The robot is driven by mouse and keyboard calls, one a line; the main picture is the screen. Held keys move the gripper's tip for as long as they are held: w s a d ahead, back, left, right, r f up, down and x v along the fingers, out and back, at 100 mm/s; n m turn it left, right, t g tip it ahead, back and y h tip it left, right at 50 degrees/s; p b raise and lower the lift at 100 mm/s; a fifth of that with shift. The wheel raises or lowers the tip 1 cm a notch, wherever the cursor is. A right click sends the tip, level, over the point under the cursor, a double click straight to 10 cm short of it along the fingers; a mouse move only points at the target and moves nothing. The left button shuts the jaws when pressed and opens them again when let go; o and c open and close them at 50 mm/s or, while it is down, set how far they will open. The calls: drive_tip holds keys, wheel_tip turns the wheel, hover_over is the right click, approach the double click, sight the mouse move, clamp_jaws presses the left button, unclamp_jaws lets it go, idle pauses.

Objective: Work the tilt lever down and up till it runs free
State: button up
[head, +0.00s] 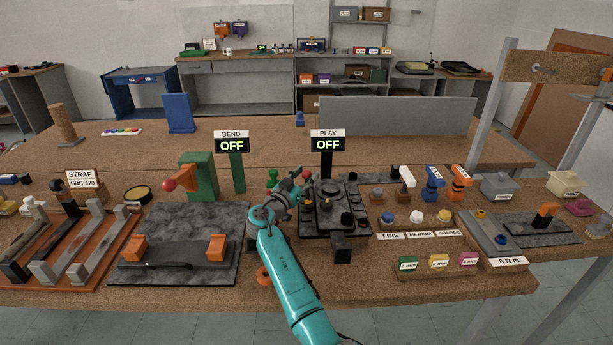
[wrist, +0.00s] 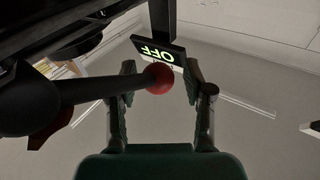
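The tilt lever in the wrist view is a dark rod (wrist: 85,90) with a red ball knob (wrist: 158,79) at its end. The knob sits between the two fingers of my gripper (wrist: 160,88), with a gap visible on each side, so the gripper is open around it. In the head view my gripper (head: 289,187) is at the left side of the black chair mechanism (head: 335,222). The red knob (head: 306,174) shows beside the fingers; most of the rod is hidden there. The PLAY display (head: 327,143) behind the mechanism reads OFF.
A green press with a red knob (head: 169,185) and a BEND display (head: 231,144) reading OFF stand left. A grey slab (head: 190,225) with orange blocks lies before them. Right of the mechanism are coloured knobs, small boxes and a torque fixture (head: 490,233). A grey panel (head: 400,115) stands behind.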

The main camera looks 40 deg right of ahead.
drive_tip(key=v, duration=0.7)
drive_tip(key=shift+a, duration=0.15)
drive_tip(key=shift+s+f, duration=0.1)
drive_tip(key=shift+s, duration=0.05)
